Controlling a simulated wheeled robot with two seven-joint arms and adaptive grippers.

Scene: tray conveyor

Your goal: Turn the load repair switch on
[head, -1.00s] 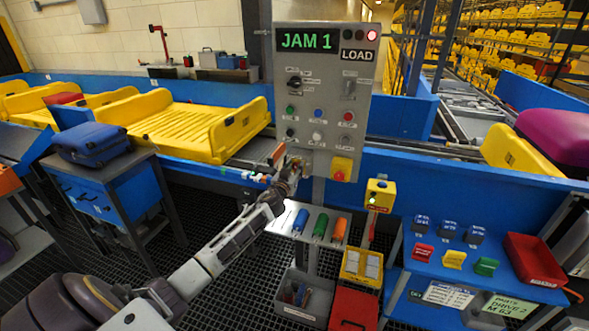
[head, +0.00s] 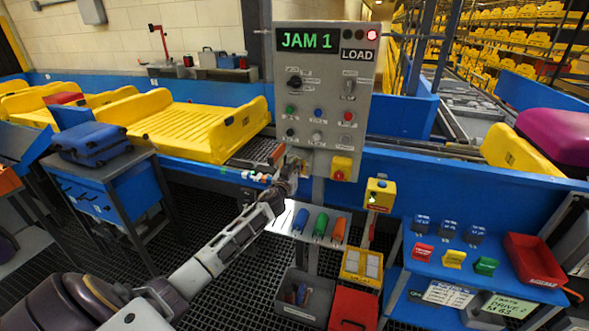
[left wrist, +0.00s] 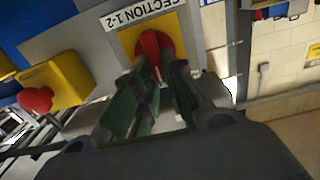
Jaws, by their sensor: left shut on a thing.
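The grey control panel (head: 322,60) stands upright with a green "JAM 1" display (head: 306,41), a "LOAD" label (head: 357,55) and a lit red lamp (head: 372,35). My left gripper (head: 293,166) is at its lower left edge. In the left wrist view, a red rotary switch handle (left wrist: 150,46) sits on a yellow plate (left wrist: 128,40) beside a "SECTION 1-2" label (left wrist: 142,15). My left gripper (left wrist: 155,98) is shut on this handle, its green-padded fingers on either side. The gripper hides the handle in the head view. My right gripper is not in view.
A red stop button (head: 340,175) on a yellow base is close to the right of my left gripper. Screwdriver-like tools with blue, green and orange handles lie on a shelf (head: 283,222) below. A yellow tray (head: 190,125) stands on the conveyor to the left.

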